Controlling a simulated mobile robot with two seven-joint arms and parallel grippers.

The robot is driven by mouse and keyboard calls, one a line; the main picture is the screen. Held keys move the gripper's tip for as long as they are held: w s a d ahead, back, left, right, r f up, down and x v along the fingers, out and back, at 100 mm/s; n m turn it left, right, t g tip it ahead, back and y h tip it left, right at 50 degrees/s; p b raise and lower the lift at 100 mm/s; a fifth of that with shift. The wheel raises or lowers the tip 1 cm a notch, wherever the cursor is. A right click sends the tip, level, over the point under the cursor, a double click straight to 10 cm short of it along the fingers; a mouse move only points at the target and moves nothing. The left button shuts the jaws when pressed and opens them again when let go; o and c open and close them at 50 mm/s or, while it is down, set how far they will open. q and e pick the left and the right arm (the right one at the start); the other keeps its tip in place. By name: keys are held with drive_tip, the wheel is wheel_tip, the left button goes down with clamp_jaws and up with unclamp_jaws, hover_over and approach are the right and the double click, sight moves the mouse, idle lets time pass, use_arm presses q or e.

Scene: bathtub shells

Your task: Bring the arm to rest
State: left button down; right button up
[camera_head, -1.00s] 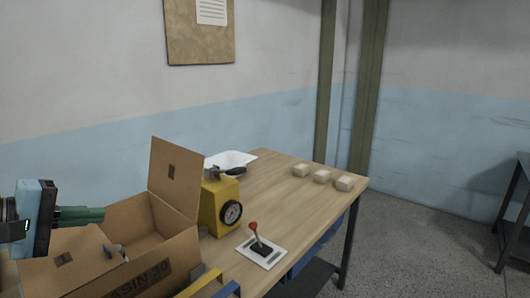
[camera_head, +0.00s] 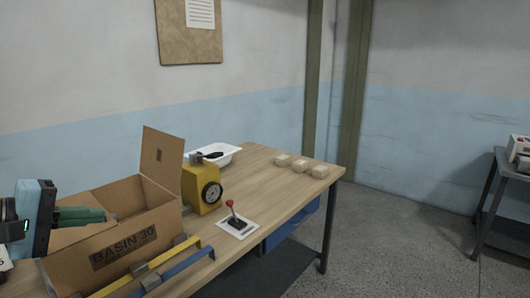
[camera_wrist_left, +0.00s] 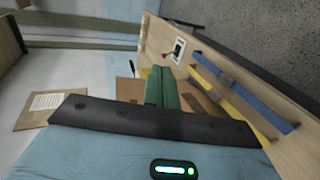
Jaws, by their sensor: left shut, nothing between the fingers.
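My left gripper (camera_head: 103,214) comes in from the left edge in the head view, with a light blue body and green fingers. The fingers are shut with nothing between them. They overlap the left part of the open cardboard box (camera_head: 120,246) marked "BASIN 30"; I cannot tell the gap between them. In the left wrist view the green fingers (camera_wrist_left: 162,75) lie together, with the box behind them. My right gripper is in neither view.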

use_arm(q)
drive_tip(key=s+a+f+m+t+y, duration=0.1)
drive_tip(key=s+f+m, duration=0.15)
drive_tip(key=f, duration=0.75)
drive_tip(key=s+a+f+m, duration=0.1)
drive_tip(key=s+f+m, duration=0.15)
drive_tip(key=f, duration=0.85)
drive_tip(key=s+a+f+m+t+y, duration=0.1)
drive_tip(key=s+a+f+m, duration=0.15)
drive_tip(key=f, duration=0.75)
drive_tip(key=s+d+f+m+g+y, duration=0.1)
drive_tip(key=s+d+f+m+y, duration=0.1)
drive_tip(key=s+d+f, duration=0.5)
drive_tip(key=s+d+f+m+g+y, duration=0.2)
drive_tip(key=s+d+f, duration=0.6)
drive_tip(key=s+f, duration=0.3)
drive_tip(key=shift+s+f+y, duration=0.25)
drive_tip(key=shift+f+y, duration=0.05)
drive_tip(key=shift+f, duration=0.65)
drive_tip(key=shift+m, duration=0.25)
